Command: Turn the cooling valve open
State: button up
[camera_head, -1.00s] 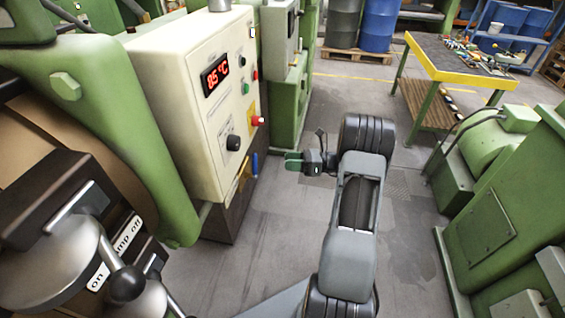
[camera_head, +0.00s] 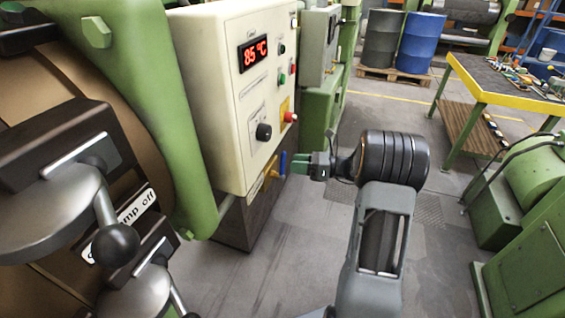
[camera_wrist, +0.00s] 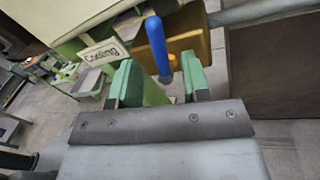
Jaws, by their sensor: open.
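The cooling valve has a blue handle (camera_wrist: 157,45) on a brass-coloured body (camera_wrist: 190,42), beside a "Cooling" label (camera_wrist: 103,53) in the wrist view. In the head view the blue handle (camera_head: 283,163) and brass body (camera_head: 269,172) sit low on the cream control box's side. My gripper (camera_wrist: 157,82) is open, with green pads either side of the handle's lower end in the picture. I cannot tell whether the handle is between the pads in depth or touches them. In the head view my gripper (camera_head: 301,165) is just right of the handle.
The cream control box (camera_head: 215,100) shows a red "85 °C" display (camera_head: 254,53). A green machine frame and levers with black knobs (camera_head: 115,243) stand at left. A yellow-edged workbench (camera_head: 500,92) and green machinery (camera_head: 530,220) are at right.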

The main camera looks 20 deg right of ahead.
aim_at(283, 162)
jog(key=shift+x, duration=2.4)
grip_shut()
